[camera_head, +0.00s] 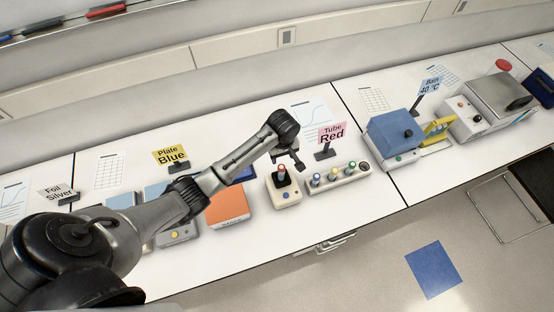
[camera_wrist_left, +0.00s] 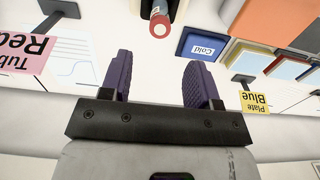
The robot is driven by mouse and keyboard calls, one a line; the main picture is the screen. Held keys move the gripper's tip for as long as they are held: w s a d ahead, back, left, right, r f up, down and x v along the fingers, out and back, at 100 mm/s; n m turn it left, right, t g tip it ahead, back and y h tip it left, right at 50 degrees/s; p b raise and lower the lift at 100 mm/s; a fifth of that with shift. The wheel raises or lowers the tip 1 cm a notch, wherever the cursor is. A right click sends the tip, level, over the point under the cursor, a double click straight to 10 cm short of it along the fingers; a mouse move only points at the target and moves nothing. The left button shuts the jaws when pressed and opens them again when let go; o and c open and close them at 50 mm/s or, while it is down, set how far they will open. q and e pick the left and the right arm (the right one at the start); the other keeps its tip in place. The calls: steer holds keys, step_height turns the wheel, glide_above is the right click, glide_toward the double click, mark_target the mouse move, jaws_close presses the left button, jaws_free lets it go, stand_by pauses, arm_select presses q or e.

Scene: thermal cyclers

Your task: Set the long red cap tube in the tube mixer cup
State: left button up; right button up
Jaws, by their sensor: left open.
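The long tube with the red cap (camera_head: 281,168) appears to stand upright in the black cup of the small white tube mixer (camera_head: 286,198). In the left wrist view the red cap (camera_wrist_left: 160,28) shows at the top, beyond the fingertips and between their lines. My left gripper (camera_head: 290,160) is open and empty, just above and behind the mixer, apart from the tube. Its two purple fingers (camera_wrist_left: 159,75) show wide apart in the left wrist view. The tube's lower end is hidden in the cup. My right gripper is not in view.
A white rack (camera_head: 325,188) with several coloured-cap tubes stands right of the mixer. The pink "Tube Red" sign (camera_head: 332,133) stands behind it. An orange box (camera_head: 228,208) and a blue "Cold" block (camera_wrist_left: 203,46) lie to the mixer's left. A blue machine (camera_head: 392,137) stands farther right.

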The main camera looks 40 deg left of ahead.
arm_select(q)
steer(key=shift+r, duration=0.3)
steer(key=s+d+f+m, duration=0.3)
steer(key=s+d+m, duration=0.15)
steer(key=s, duration=0.35)
steer(key=s+d+r+m+t, duration=0.1)
steer(key=s+m, duration=0.4)
steer(key=s, duration=0.5)
steer(key=s+d+r+m+t, duration=0.2)
steer(key=s+d+r+m, duration=0.2)
steer(key=s, duration=0.7)
steer(key=shift+d+r+m+t, duration=0.2)
steer(key=shift+m+t, duration=0.1)
steer(key=shift+m, duration=0.25)
